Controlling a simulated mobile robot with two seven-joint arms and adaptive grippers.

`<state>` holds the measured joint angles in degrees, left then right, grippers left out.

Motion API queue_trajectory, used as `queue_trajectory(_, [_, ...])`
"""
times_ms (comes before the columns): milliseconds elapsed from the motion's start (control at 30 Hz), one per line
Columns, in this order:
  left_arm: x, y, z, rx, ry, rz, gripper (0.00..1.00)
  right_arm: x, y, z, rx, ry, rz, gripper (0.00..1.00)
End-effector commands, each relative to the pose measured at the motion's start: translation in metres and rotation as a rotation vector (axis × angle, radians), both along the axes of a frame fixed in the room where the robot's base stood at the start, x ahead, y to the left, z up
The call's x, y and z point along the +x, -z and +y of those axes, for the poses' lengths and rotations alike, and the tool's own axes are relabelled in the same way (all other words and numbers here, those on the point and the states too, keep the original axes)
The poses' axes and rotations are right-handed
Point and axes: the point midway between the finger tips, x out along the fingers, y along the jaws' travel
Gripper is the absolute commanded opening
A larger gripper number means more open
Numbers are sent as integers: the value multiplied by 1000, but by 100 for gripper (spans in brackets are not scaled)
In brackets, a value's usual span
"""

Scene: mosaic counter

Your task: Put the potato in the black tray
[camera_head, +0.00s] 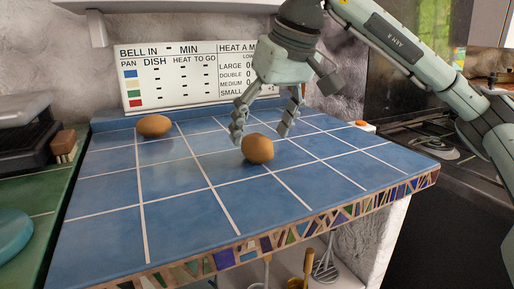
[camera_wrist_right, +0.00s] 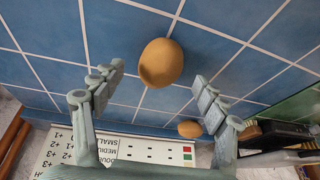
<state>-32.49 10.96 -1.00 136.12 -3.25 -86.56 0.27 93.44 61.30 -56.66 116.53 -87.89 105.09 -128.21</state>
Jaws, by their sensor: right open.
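A rounded brown potato (camera_head: 257,149) lies on the blue tiled counter (camera_head: 185,180), near its middle. It also shows in the right wrist view (camera_wrist_right: 160,62), ahead of the fingers and between their lines. A second brown potato-like object (camera_head: 154,125) lies farther back on the left; in the right wrist view it is small (camera_wrist_right: 190,129), by one finger. My right gripper (camera_head: 261,128) points down with its fingers spread, empty, just behind and above the nearer potato. I cannot clearly make out a black tray. My left gripper is not in view.
A dark box-like appliance (camera_head: 28,132) stands on the green counter at the left, with a wooden block (camera_head: 62,143) beside it. A white sign (camera_head: 180,75) stands at the back. The tiles at the front and left are clear.

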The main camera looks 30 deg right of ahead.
Motion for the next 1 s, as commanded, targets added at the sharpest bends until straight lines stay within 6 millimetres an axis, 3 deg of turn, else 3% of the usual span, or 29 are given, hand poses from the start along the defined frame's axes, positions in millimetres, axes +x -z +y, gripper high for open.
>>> queue_trajectory(167, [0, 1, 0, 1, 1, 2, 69, 9, 20, 1, 0, 1, 2, 73])
queue_trajectory(433, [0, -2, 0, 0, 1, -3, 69, 10, 23, 1, 1, 2, 0, 73])
queue_trajectory(900, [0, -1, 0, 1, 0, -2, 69, 10, 23, 1, 1, 2, 0, 16])
queue_trajectory(1000, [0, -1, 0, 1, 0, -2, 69, 10, 23, 1, 1, 2, -1, 11])
